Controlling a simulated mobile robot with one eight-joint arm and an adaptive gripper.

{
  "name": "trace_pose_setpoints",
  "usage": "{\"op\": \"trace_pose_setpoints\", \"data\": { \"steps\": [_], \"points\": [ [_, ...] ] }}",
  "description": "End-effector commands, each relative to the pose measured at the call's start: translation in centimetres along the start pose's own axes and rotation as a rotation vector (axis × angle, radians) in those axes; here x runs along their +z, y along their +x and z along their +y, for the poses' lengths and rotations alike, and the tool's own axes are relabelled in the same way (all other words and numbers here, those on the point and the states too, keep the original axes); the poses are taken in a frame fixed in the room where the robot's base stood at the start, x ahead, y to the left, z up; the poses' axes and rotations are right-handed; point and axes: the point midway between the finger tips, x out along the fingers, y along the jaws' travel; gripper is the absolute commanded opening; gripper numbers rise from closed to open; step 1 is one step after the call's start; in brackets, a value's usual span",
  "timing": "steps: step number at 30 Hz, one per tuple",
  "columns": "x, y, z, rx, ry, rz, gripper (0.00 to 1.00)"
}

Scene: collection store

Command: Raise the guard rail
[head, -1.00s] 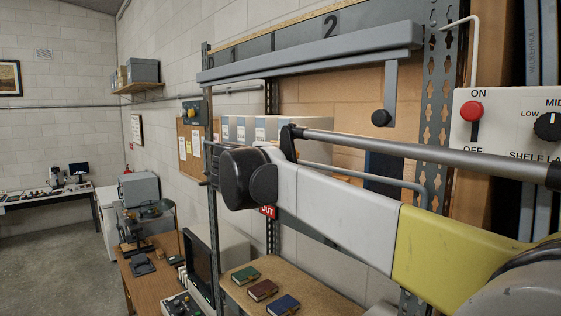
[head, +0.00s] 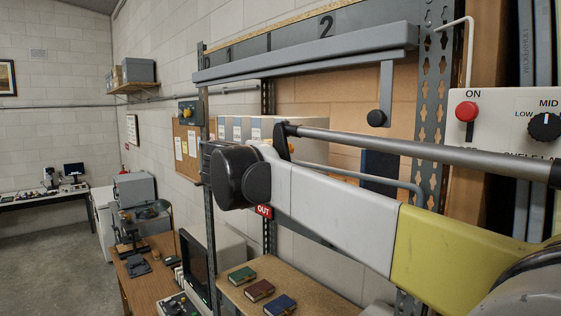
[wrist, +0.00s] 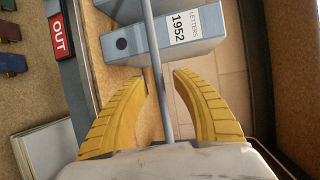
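The guard rail seems to be the thin grey rod that crosses the shelf front in the head view (head: 375,178), partly hidden behind my arm; its right end bends down. In the wrist view a grey rod (wrist: 156,55), which looks like the same rail, runs between the two yellow fingers of my gripper (wrist: 161,77). The fingers are open, one on each side of the rod, with gaps visible at the tips. In the head view my fingers cannot be made out behind my own arm.
A grey box file marked "LETTERS 1952" (wrist: 180,32) stands just beyond the fingertips. A red OUT sign (head: 264,211) is beside the shelf. A control panel with a red knob (head: 466,111) is at right. Small books (head: 259,290) lie on a lower surface.

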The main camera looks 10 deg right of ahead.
Motion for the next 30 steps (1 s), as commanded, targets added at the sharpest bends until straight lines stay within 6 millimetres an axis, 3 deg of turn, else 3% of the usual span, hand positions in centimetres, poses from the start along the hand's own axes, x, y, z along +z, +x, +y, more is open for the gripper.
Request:
{"op": "trace_pose_setpoints", "data": {
  "steps": [9,15,21,30],
  "points": [
    [0.1,-7.0,0.0,-0.001,-0.002,-0.004,0.33],
    [0.0,-10.0,-0.1,-0.002,-0.001,-0.003,0.33],
    [0.0,-10.9,-0.1,-0.002,-0.001,-0.002,0.33],
    [-0.1,-10.5,0.2,-0.015,-0.005,-0.013,0.33]
  ]
}}
